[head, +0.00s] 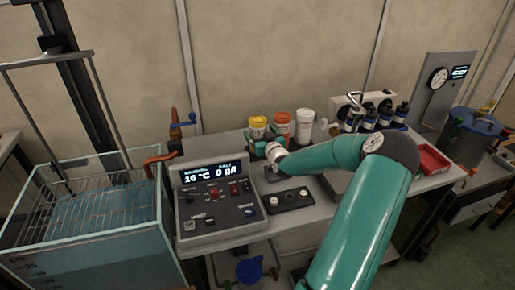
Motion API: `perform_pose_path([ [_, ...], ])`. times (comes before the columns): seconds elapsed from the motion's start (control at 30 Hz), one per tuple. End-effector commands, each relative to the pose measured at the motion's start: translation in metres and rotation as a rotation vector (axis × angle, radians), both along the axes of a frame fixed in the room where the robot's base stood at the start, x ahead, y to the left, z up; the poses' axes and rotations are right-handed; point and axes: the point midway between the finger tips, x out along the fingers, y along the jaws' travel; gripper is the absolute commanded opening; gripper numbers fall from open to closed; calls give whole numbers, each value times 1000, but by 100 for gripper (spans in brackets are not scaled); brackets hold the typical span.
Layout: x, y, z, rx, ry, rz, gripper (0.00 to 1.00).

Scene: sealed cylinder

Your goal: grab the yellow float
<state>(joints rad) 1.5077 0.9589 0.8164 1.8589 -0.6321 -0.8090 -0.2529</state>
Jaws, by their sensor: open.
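A short yellow-topped object (258,122) stands at the back of the bench, left of an orange-topped one. It is the only clearly yellow thing of that size in view; from here I cannot tell for sure that it is the float. My gripper (256,141) is open, at the end of my teal arm, just in front of and below the yellow top in the picture. It hides part of the lower side of the yellow-topped object. I cannot tell whether they touch. I see nothing held in the jaws.
An orange-topped jar (282,119) and a white jar (305,125) stand close on the right. A control box (215,200) with a lit display is at the left front. A water tank (95,235) is at far left. A red tray (432,160) lies at right.

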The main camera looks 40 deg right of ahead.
Motion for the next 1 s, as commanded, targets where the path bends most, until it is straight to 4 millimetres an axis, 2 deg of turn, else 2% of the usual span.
perform_pose_path([
  [0.33, 44, -19, 1, 1, -2, 0, 88],
  [0.63, 49, -23, 1, 1, 0, -1, 88],
  [0.67, 49, -23, 1, 1, 0, -1, 84],
  [1.0, 49, -22, 1, 0, 0, -1, 17],
])
